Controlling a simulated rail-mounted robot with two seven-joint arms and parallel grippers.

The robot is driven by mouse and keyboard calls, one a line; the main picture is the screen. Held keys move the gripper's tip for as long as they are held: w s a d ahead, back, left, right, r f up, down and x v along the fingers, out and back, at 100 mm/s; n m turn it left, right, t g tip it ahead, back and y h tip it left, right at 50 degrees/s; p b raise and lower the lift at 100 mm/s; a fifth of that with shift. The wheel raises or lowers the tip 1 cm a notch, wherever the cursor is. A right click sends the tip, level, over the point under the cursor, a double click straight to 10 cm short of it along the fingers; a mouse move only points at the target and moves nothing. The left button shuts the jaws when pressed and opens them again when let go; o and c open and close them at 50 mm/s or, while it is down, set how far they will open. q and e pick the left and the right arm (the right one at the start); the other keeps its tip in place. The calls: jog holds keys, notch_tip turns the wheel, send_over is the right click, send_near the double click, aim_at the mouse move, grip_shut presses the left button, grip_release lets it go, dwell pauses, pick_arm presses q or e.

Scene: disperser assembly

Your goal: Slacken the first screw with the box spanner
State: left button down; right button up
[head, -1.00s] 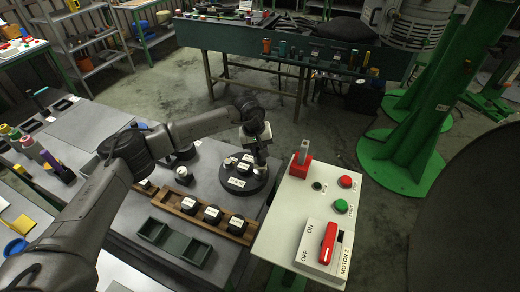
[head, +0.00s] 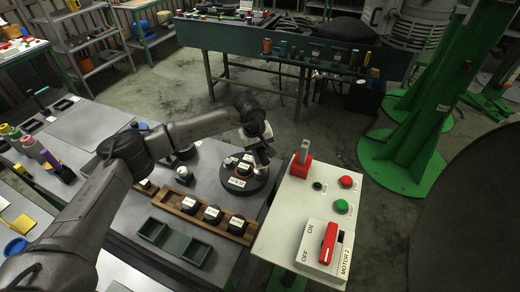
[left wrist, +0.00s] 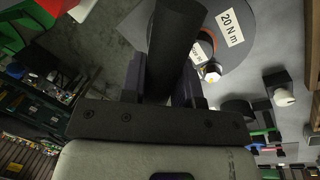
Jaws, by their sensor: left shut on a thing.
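My left gripper (head: 260,152) is over the dark round disc (head: 243,188) with white labels. In the left wrist view its fingers (left wrist: 165,85) are shut on a dark cylinder (left wrist: 178,40), which looks like the box spanner. Its far end points toward the disc, whose grey face carries a "20 N m" label (left wrist: 232,28). Beside the cylinder is a labelled dark part with an orange ring (left wrist: 208,42) and a pale hexagonal piece (left wrist: 211,72), perhaps a screw. I cannot tell whether the spanner touches a screw. My right gripper is not in view.
A wooden rack (head: 165,203) with labelled black pieces and a green two-compartment tray (head: 173,241) stand in front of the disc. To the right is a motor control panel (head: 290,215) with a red switch lever (head: 328,243), buttons and a red block (head: 301,164).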

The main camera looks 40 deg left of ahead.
pick_arm(q)
jog(key=shift+r, duration=0.2)
jog(key=shift+r+p, duration=1.2)
jog(key=shift+r, duration=0.55)
jog(key=shift+r+p, duration=0.35)
jog(key=shift+r, duration=0.25)
